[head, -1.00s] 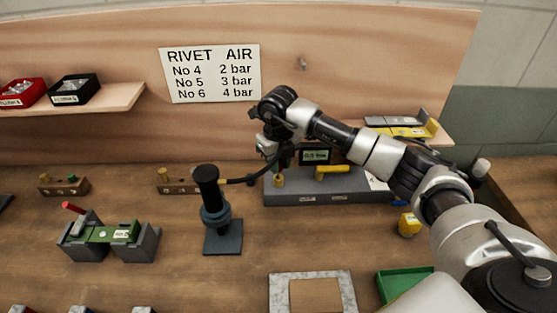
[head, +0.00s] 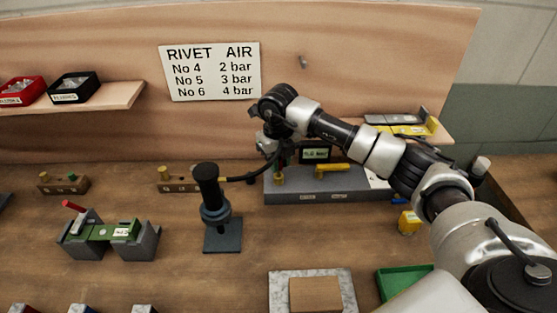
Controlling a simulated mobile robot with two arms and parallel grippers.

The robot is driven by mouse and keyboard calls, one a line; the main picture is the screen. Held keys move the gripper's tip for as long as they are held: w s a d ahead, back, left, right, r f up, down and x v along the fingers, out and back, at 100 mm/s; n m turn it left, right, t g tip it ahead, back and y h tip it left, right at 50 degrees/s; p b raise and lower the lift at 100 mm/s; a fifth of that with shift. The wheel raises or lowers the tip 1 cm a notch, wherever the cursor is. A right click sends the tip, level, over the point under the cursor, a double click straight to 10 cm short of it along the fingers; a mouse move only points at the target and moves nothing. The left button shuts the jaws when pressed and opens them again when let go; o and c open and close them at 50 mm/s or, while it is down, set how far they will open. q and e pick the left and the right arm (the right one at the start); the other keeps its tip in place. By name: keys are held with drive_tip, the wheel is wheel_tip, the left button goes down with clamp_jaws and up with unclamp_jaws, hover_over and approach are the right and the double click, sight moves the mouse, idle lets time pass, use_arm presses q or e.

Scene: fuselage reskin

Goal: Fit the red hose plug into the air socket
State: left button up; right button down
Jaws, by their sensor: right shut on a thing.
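The air unit is a long grey block (head: 330,197) at the back middle of the bench. A small brass-yellow socket (head: 279,179) stands at its left end. My right gripper (head: 279,160) is just above this socket, shut on the hose end. The red plug itself is mostly hidden by the gripper, and I cannot tell whether it touches the socket. The dark hose (head: 245,178) runs from there to a black upright tool (head: 208,190) on a square base. My left gripper is out of view.
A yellow lever (head: 332,167) and a dark display (head: 316,155) are on the air unit. A green clamped part (head: 112,232) stands at left. A yellow object (head: 409,222) and a green tray (head: 398,284) lie under my right arm.

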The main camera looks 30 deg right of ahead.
drive_tip(key=shift+f+b, duration=1.05)
drive_tip(key=shift+f, duration=0.35)
idle(0.4)
drive_tip(key=c, duration=0.9)
unclamp_jaws()
drive_tip(key=shift+r, duration=0.1)
drive_tip(key=shift+r+p, duration=1.7)
drive_tip(key=shift+r, duration=0.7)
